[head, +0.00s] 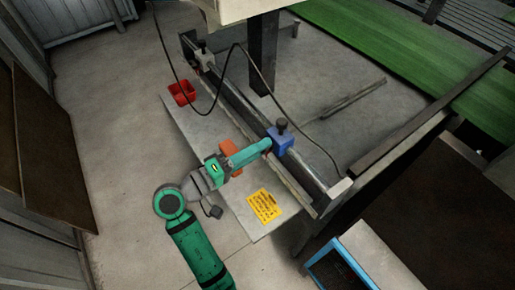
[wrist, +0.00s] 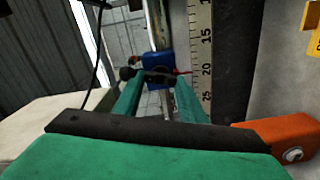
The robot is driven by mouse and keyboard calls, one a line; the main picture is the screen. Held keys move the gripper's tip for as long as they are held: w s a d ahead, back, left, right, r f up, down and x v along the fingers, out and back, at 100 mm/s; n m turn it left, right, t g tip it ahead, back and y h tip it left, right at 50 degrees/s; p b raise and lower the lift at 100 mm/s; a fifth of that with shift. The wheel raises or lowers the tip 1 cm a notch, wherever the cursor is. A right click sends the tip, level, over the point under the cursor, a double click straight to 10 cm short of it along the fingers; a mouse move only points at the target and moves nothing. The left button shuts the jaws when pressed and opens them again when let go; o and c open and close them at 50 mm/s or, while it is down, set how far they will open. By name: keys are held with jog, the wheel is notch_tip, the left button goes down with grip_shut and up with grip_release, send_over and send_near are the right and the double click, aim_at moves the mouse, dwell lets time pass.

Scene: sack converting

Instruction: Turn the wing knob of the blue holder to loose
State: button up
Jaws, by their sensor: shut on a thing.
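The blue holder (head: 280,144) sits on the long rail, and a black knob (head: 282,124) stands on its top. In the wrist view the blue holder (wrist: 157,63) shows just beyond my fingertips. My gripper (head: 267,146) reaches the near side of the holder. In the wrist view my gripper (wrist: 159,84) has its two green fingers on either side of the dark wing knob (wrist: 160,75) and is shut on it. The fingers partly hide the wing knob, and its exact angle is hard to tell. A thin red pointer (wrist: 183,72) shows beside it.
A grey holder (head: 201,55) sits farther along the rail (head: 235,97). A numbered scale (wrist: 203,50) runs along the rail. A black cable hangs over the rail.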

jog(key=shift+f+n, duration=0.1)
jog(key=shift+n, duration=1.6)
jog(key=o, duration=1.1)
jog(key=shift+c, duration=0.2)
jog(key=v, duration=1)
jog(key=shift+s+a, duration=0.2)
jog(key=shift+a, duration=0.15)
